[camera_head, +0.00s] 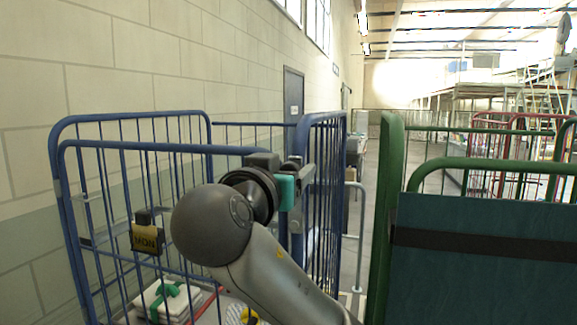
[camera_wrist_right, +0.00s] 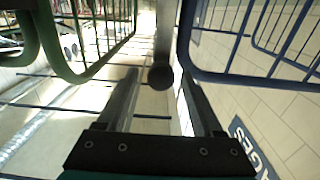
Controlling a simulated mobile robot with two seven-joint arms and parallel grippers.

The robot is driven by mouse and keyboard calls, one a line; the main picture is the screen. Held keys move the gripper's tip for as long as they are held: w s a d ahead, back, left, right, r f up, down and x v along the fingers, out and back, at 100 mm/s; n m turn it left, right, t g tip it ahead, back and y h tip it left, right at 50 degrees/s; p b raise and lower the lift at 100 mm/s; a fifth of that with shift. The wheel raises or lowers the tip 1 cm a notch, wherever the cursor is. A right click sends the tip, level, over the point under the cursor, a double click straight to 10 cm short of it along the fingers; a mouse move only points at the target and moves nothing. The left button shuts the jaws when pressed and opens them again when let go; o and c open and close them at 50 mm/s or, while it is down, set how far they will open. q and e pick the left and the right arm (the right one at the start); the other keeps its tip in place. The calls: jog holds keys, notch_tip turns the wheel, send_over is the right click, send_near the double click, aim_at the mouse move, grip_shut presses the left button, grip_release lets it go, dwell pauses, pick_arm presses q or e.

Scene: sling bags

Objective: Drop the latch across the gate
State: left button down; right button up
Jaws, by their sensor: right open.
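The blue roll cage (camera_head: 160,148) stands at the left, and its gate frame also shows in the wrist view (camera_wrist_right: 250,82). My right gripper (camera_head: 300,180) is at the cage's upper right corner, its fingertips partly hidden by its own wrist. In the wrist view my right gripper (camera_wrist_right: 160,80) is open. A grey bar with a round dark knob (camera_wrist_right: 161,76), which looks like the latch, shows between its two fingers; I cannot tell whether they touch it. How the latch lies against the gate is hidden in the head view. My left gripper is not in view.
A green cage (camera_head: 392,190) with a dark teal panel (camera_head: 480,265) stands close on the right. A narrow aisle runs between the cages. A white parcel with green ribbon (camera_head: 168,300) lies inside.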

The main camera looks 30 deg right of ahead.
jog(key=shift+w+d, duration=0.3)
grip_shut()
dwell(0.5)
dwell(0.9)
